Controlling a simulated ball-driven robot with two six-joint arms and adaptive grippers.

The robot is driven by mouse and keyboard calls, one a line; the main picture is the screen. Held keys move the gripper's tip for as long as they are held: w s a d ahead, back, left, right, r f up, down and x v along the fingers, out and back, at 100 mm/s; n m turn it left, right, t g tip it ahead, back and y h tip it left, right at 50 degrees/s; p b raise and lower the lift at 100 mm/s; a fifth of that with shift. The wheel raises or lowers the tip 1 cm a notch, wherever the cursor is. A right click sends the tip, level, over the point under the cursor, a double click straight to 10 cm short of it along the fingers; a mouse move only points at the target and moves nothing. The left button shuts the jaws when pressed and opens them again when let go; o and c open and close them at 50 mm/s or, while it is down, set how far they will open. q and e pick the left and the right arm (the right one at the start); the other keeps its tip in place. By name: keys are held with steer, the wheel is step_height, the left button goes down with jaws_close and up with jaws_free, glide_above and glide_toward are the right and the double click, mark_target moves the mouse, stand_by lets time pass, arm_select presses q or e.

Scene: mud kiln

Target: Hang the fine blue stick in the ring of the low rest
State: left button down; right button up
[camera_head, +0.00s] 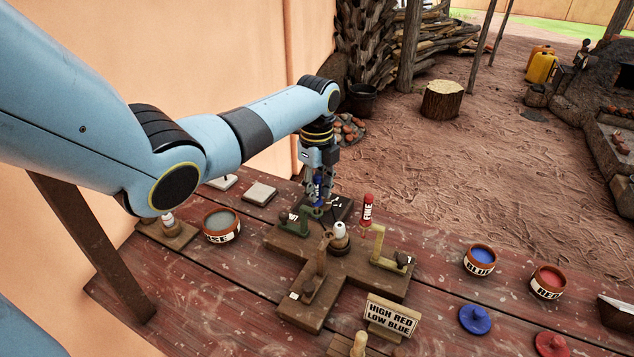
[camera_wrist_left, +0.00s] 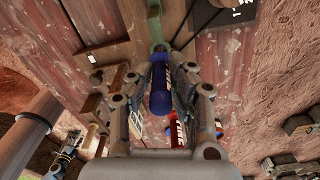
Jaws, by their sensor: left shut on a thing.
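My left gripper (camera_head: 318,190) is shut on the fine blue stick (camera_head: 318,182), holding it upright over the back of the wooden stand (camera_head: 340,268). In the left wrist view the blue stick (camera_wrist_left: 160,92) lies between the two fingers. A low green rest (camera_head: 303,222) stands just below and beside the stick's lower end; its green top (camera_wrist_left: 158,48) shows at the stick's far end. I cannot tell whether the stick is inside its ring. A red stick marked FINE (camera_head: 367,210) stands upright at the taller yellow rest (camera_head: 378,246). My right gripper is not in view.
A sign (camera_head: 391,315) reads HIGH RED LOW BLUE at the front. Blue (camera_head: 480,260) and red (camera_head: 548,282) paint bowls stand right, with a blue lid (camera_head: 475,320) and red lid (camera_head: 551,344). Another bowl (camera_head: 221,226) is left. A brown post (camera_head: 321,262) stands on the stand.

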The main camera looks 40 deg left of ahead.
mark_target(317, 175)
arm_select(q)
steer(key=shift+f, duration=0.45)
steer(key=shift+f+b, duration=0.45)
steer(key=shift+f, duration=0.15)
stand_by(0.4)
steer(key=shift+f, duration=0.2)
steer(key=c, duration=0.7)
jaws_free()
steer(key=shift+r, duration=0.1)
step_height(317, 175, up, 3)
steer(key=p, duration=0.2)
steer(key=shift+p, duration=0.4)
steer(key=shift+r, duration=2.15)
